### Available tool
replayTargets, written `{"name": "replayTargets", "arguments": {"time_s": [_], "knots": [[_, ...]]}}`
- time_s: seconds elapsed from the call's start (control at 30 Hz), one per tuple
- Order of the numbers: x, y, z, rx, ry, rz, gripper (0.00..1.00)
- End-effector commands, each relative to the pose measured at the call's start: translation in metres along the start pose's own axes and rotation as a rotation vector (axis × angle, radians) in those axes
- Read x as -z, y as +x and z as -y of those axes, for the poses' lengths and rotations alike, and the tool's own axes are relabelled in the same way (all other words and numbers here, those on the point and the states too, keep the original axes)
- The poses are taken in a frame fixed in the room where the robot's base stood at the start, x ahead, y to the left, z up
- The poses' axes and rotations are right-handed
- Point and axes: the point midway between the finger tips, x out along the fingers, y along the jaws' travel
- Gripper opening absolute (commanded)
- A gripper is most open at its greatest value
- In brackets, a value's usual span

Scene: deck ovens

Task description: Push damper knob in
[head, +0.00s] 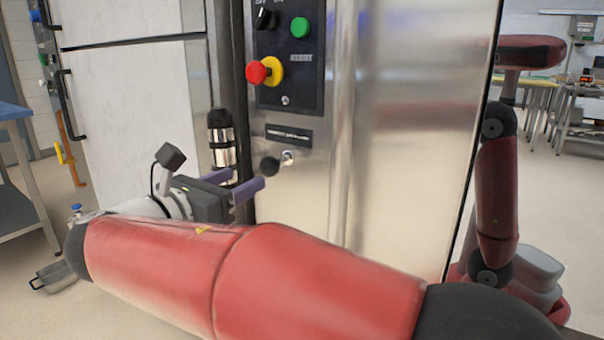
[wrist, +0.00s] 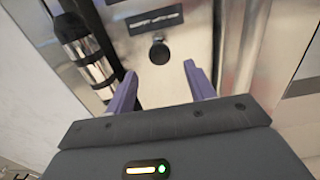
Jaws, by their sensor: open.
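The damper knob (head: 270,166) is a small black round knob on a short metal stem, standing out from the steel panel below a black label plate. It also shows in the wrist view (wrist: 159,52), just beyond and between the fingertips. My gripper (head: 254,188) has two purple fingers, spread apart and empty. In the head view its fingertips are slightly left of and below the knob. In the wrist view the gripper (wrist: 157,82) points toward the panel with the knob ahead, apart from both fingers.
Above is a black control panel (head: 287,90) with a green button (head: 300,27) and a red knob on yellow (head: 257,72). A black and chrome cylindrical handle (head: 222,142) stands left of the knob, close to my gripper. Bare steel (head: 410,130) lies to the right.

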Motion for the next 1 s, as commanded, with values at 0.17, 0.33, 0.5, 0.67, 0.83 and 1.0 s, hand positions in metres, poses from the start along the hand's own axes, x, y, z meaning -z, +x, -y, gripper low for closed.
{"name": "replayTargets", "arguments": {"time_s": [0.17, 0.33, 0.5, 0.67, 0.83, 1.0], "knots": [[-0.001, 0.022, 0.0, 0.002, -0.001, 0.001, 0.54], [-0.001, 0.05, 0.001, 0.003, -0.001, 0.001, 0.54], [-0.001, 0.069, 0.0, 0.001, -0.001, 0.0, 0.54], [-0.001, 0.075, 0.0, 0.0, -0.001, 0.001, 0.54], [-0.001, 0.075, 0.0, -0.001, -0.001, 0.0, 0.54], [-0.001, 0.075, 0.0, 0.0, -0.001, 0.0, 0.36]]}}
